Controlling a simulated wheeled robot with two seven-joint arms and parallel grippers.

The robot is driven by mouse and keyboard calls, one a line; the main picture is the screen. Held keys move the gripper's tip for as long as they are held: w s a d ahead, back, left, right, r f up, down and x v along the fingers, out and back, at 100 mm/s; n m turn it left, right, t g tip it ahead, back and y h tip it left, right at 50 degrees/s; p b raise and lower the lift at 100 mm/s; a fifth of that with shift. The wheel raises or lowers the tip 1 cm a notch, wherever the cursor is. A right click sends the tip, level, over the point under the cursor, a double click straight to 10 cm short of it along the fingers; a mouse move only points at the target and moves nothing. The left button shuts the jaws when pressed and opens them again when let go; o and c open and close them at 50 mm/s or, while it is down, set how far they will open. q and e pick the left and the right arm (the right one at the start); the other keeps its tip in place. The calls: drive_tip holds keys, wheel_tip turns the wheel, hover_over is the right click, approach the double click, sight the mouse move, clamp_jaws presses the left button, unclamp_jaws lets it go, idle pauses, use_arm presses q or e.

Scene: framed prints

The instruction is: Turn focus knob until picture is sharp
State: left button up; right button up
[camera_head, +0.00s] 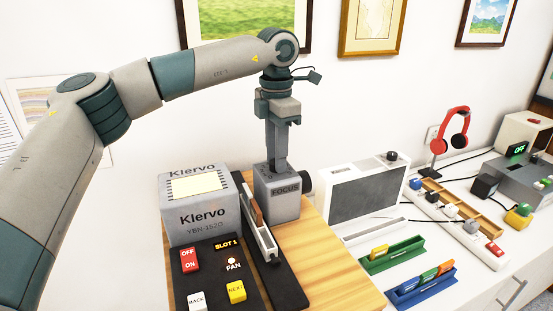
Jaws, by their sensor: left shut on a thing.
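A grey projector marked Klervo (190,232) stands on a wooden board, with a pale lit panel (195,183) on its top. To its right is a grey block marked FOCUS (285,205), with a black round part (305,182) on its right side. My left gripper (278,166) points straight down onto the top of this block and is shut on the focus knob, which the fingers hide. No projected picture can be made out, so its sharpness cannot be told. My right gripper is not in view.
A slide tray (259,228) lies between projector and focus block. In front are red, white and yellow buttons (236,291). To the right are a white speaker-like box (366,192), green and blue racks (425,286), a power strip and red headphones (454,130). Framed prints hang behind.

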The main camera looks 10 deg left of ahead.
use_arm(q)
drive_tip(key=n+b, duration=0.2)
drive_tip(key=n, duration=0.2)
drive_tip(key=shift+r+n+b, duration=0.1)
drive_tip(key=shift+n+b, duration=0.75)
drive_tip(key=shift+n, duration=0.95)
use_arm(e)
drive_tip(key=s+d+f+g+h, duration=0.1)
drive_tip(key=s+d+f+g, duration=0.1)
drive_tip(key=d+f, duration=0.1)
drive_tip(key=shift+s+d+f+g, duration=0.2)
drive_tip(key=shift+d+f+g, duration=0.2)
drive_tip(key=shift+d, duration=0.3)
use_arm(q)
drive_tip(key=o, duration=1.1)
drive_tip(key=shift+c, duration=0.2)
drive_tip(key=shift+r, duration=0.1)
